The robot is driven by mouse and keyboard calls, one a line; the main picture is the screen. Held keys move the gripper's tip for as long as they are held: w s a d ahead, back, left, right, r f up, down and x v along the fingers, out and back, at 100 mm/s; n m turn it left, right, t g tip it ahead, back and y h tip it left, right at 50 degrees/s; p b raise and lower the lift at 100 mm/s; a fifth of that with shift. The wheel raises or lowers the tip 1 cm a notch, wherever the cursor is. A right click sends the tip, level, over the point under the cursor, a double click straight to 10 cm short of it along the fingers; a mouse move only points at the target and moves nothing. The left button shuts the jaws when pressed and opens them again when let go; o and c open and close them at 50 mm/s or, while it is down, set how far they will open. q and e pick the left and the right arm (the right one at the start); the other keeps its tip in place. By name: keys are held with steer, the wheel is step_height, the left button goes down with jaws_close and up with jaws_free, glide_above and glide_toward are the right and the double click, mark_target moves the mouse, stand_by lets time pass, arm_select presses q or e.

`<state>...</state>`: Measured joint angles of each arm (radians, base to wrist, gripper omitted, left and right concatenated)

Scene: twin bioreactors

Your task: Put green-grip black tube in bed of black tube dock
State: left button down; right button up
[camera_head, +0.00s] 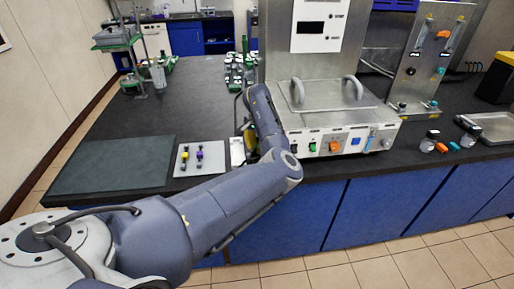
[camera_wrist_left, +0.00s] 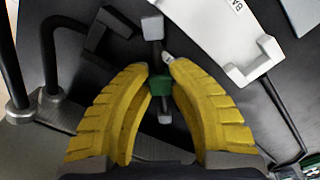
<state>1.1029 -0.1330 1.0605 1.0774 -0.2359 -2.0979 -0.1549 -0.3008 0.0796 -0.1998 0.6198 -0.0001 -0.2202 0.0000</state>
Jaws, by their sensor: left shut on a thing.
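The black tube shows in the left wrist view with a green grip (camera_wrist_left: 160,85) at its middle and grey ends. My left gripper (camera_wrist_left: 161,80) has its yellow fingers shut on the green grip. A dark forked bracket (camera_wrist_left: 107,30) lies just left of the tube's far end; I cannot tell whether it belongs to the black tube dock or whether they touch. In the head view my left gripper (camera_head: 246,137) is low beside the steel machine, mostly hidden by my arm, and the tube cannot be made out. My right gripper is not in view.
A white lettered holder (camera_wrist_left: 222,38) lies right of the tube. In the head view, a white plate (camera_head: 200,170) with purple and yellow pieces stands left of my gripper. The steel machine (camera_head: 330,112) stands close on the right. A dark mat (camera_head: 112,165) lies farther left.

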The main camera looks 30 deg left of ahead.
mark_target(257, 146)
arm_select(q)
steer(key=shift+f, duration=0.2)
steer(key=c, duration=1.3)
jaws_free()
steer(key=shift+o, duration=0.2)
steer(key=shift+r, duration=0.15)
step_height(257, 146, up, 12)
